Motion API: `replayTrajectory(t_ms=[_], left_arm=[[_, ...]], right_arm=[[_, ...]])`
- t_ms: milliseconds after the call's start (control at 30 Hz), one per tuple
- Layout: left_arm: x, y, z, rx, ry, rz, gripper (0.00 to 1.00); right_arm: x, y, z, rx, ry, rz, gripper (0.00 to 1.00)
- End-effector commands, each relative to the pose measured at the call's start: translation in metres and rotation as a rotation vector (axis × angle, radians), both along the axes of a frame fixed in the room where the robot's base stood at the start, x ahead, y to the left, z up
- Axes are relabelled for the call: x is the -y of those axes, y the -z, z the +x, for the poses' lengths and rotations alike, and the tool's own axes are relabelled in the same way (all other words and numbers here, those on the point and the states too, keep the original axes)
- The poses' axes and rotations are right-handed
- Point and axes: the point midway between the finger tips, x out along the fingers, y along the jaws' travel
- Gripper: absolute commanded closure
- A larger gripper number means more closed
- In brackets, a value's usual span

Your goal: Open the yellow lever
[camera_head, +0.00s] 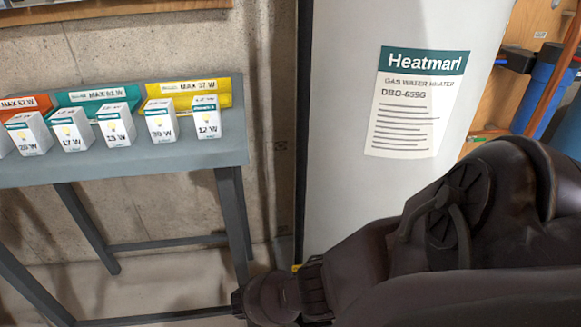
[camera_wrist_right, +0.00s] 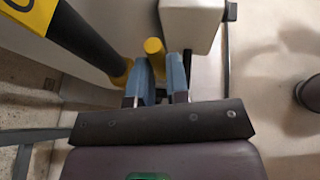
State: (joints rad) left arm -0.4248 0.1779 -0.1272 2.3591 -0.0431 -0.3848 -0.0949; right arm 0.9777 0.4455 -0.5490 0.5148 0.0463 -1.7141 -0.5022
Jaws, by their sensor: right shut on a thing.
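The yellow lever (camera_wrist_right: 154,47) shows in the right wrist view as a short yellow rod with a rounded end. My right gripper (camera_wrist_right: 161,75) has its two blue-grey fingers on either side of it and is shut on it. The lower part of the lever is hidden between the fingers. In the head view my dark right arm reaches in from the right across the lower front of the white water heater (camera_head: 345,130). The lever is not clearly visible there. My left gripper is in neither view.
A black pipe (camera_wrist_right: 88,40) with a yellow lower end runs close left of the fingers. A white box (camera_wrist_right: 190,22) is just beyond them. In the head view a grey table (camera_head: 120,160) with several small white boxes stands left of the heater.

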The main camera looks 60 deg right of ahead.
Motion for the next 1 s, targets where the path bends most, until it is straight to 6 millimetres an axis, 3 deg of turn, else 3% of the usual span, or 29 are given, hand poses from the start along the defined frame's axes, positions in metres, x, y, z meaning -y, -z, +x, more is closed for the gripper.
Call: replayTrajectory(t_ms=[567, 600, 733, 1000], left_arm=[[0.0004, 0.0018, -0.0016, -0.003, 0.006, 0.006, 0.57], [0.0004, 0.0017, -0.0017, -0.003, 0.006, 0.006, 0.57], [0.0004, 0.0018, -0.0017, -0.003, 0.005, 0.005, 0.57], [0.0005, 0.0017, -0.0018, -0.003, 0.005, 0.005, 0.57]], right_arm=[[0.0027, 0.0005, -0.0011, -0.028, 0.001, -0.024, 1.00], [0.0027, 0.0005, -0.0011, -0.028, 0.001, -0.024, 0.80], [0.0024, 0.0006, -0.0010, -0.026, 0.000, -0.023, 0.60], [0.0013, 0.0006, -0.0001, -0.025, 0.000, -0.021, 0.58]])
